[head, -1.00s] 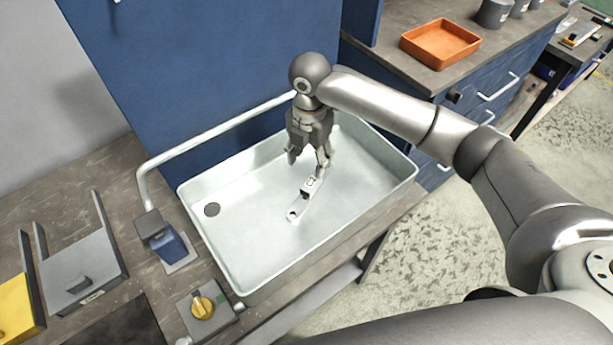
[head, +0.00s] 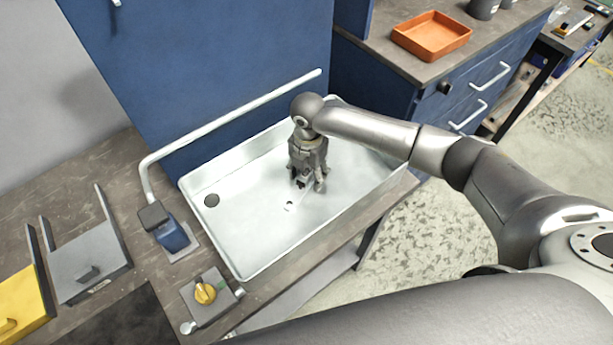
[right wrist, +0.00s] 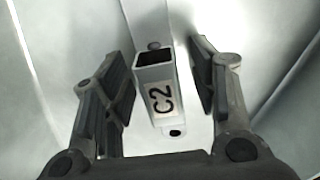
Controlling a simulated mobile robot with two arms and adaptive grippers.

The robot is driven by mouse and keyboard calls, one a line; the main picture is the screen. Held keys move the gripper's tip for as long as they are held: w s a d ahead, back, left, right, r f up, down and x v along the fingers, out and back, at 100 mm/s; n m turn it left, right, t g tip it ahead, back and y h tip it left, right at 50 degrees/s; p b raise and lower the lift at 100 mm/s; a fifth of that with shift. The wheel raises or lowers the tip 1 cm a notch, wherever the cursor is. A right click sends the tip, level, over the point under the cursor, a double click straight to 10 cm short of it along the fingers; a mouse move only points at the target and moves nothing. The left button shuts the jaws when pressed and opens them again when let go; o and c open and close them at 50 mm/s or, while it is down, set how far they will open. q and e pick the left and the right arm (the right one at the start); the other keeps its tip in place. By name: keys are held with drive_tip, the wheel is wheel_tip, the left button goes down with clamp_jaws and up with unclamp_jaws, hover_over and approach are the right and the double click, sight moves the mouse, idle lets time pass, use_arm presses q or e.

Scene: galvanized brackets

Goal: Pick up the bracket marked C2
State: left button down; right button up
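The bracket marked C2 (head: 290,206) is a light metal piece lying on the floor of the white sink basin (head: 235,258). In the head view my right gripper (head: 308,186) is down in the basin over it and hides part of it. In the right wrist view the bracket (right wrist: 158,98) shows a hollow end and a black "C2" label. The open fingers of my right gripper (right wrist: 163,65) stand on either side of it. A gap shows on the right; whether the left finger touches is hard to tell. My left gripper is not in view.
The basin's walls surround the gripper. A pale rail (head: 235,112) runs along the back. A dispenser-like blue block (head: 170,236) and a box with a yellow knob (head: 205,292) stand left of the basin. An orange tray (head: 432,38) sits on the back-right counter.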

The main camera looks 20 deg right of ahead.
clamp_jaws()
drive_tip(key=shift+r, duration=0.1)
drive_tip(key=shift+r, duration=0.1)
